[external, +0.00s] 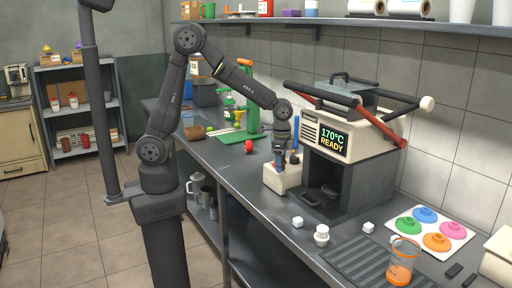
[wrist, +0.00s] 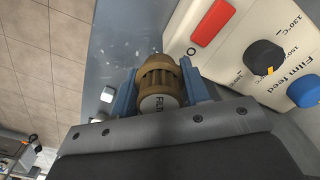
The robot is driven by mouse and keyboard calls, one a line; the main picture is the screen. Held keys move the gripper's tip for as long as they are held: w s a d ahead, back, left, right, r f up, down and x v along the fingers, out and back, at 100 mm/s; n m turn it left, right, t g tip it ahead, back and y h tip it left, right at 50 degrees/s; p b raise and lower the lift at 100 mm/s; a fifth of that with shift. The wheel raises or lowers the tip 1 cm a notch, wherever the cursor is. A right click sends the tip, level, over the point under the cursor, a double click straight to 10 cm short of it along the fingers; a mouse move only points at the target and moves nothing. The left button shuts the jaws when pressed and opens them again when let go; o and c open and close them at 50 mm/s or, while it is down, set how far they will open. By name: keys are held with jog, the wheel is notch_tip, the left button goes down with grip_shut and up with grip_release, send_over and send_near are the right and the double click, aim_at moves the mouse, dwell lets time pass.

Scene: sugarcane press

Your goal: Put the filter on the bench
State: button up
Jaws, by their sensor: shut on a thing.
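The filter (wrist: 158,82), a brown ribbed cap with a pale face and partly visible lettering, sits between the two blue fingers of my gripper (wrist: 160,88) in the wrist view. The gripper is shut on it. In the external view my gripper (external: 287,157) points down beside the press, next to the cream control box; the filter is small and hard to make out there. The grey bench (external: 252,192) runs under the arm, and its surface also shows in the wrist view (wrist: 130,30). I cannot tell whether the filter touches it.
The cream control box (external: 281,178) with knobs and buttons is close to my gripper. The press (external: 345,150) stands behind it, reading 170°C READY. White cubes, a white ribbed piece (external: 321,235), a cup of orange liquid (external: 402,262) and coloured lids (external: 437,239) lie toward the right.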

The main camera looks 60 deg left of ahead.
jog(key=w+a+n, duration=0.1)
jog(key=w+a, duration=0.2)
jog(key=a, duration=0.1)
jog(key=w+a+n, duration=0.1)
jog(key=w+a, duration=0.2)
jog(key=a, duration=0.1)
jog(key=w+a+r+n, duration=0.1)
jog(key=w+a, duration=0.2)
jog(key=shift+w+a, duration=0.25)
jog(key=shift+a, duration=0.15)
jog(key=w+a+n, duration=0.3)
jog(key=w+a, duration=0.2)
jog(key=a, duration=0.6)
jog(key=f+n, duration=0.1)
jog(key=f, duration=0.2)
jog(key=a+f+n, duration=0.1)
jog(key=f, duration=0.2)
jog(key=s+a+f+n, duration=0.1)
jog(key=f, duration=0.2)
jog(key=shift+n, duration=0.3)
jog(key=shift+s+d+f, duration=0.15)
jog(key=shift+f, duration=0.25)
